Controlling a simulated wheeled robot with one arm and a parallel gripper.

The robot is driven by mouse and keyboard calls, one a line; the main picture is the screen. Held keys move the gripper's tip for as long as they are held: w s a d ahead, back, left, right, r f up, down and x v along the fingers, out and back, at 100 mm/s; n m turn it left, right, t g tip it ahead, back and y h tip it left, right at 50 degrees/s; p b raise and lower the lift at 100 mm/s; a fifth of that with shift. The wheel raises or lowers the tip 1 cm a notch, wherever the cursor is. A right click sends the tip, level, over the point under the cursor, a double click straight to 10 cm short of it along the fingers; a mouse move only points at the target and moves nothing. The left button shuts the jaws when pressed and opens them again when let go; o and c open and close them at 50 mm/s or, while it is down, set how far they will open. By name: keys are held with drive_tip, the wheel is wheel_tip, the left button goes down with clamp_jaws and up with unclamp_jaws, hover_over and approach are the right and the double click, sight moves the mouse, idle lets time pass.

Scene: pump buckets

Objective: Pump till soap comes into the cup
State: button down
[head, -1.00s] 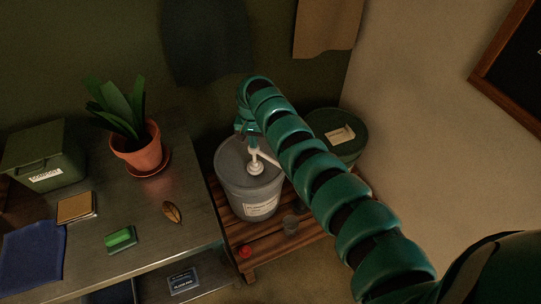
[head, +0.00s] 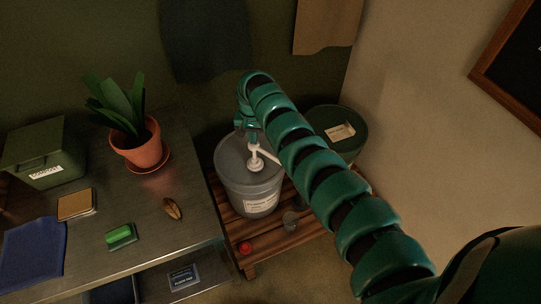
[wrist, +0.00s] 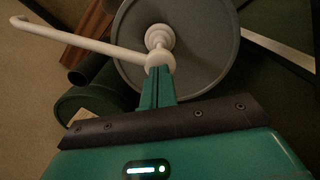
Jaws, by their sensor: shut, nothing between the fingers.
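A grey bucket (head: 234,184) with a white pump (head: 255,159) in its lid stands on a low wooden slatted stand. The pump's spout points right in the head view and passes behind my arm. In the wrist view, the pump (wrist: 160,42) shows its long white spout (wrist: 80,38) reaching left. My gripper (head: 252,137) is shut and empty, right above the pump head. Its fingertips (wrist: 156,75) overlap the pump head in the wrist view; I cannot tell whether they touch.
A green bucket (head: 349,141) stands behind my arm. A small red object (head: 245,248) lies at the stand's front edge.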

drive_tip(key=shift+s+f+b, duration=0.1)
drive_tip(key=shift+f+b, duration=1.65)
drive_tip(key=shift+f, duration=0.5)
drive_tip(key=shift+r, duration=0.25)
drive_tip(key=shift+r+p, duration=1.55)
drive_tip(key=shift+r, duration=0.85)
drive_tip(key=shift+r, duration=0.6)
wheel_tip(320, 180, up, 5)
drive_tip(key=shift+f+p, duration=0.1)
drive_tip(key=shift+p, duration=0.7)
